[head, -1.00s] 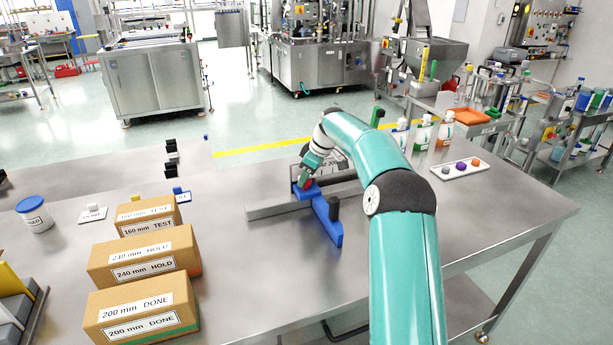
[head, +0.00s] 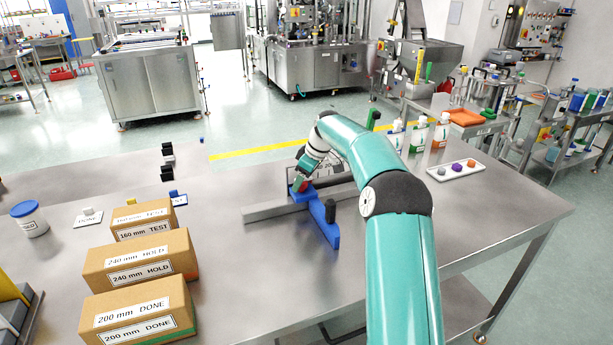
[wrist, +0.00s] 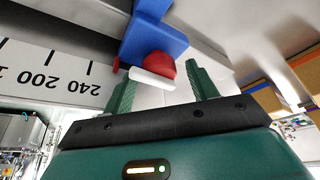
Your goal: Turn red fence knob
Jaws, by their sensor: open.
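The red knob (wrist: 161,66) sits on a blue fence block (wrist: 152,38) in the wrist view, with a white bar (wrist: 152,78) across its near side. In the head view the blue fence (head: 322,222) lies across a grey rail on the steel table. My gripper (wrist: 162,80) is open, its two green fingers on either side of the knob; I cannot tell whether they touch it. In the head view my gripper (head: 301,184) is over the fence's far end and largely hides the knob.
A scale (wrist: 60,76) marked 200 and 240 runs beside the fence. Cardboard boxes (head: 140,268) labelled TEST, HOLD and DONE stand left. A white tray (head: 456,171) with small coloured pieces and several bottles (head: 419,134) are right. The table front is clear.

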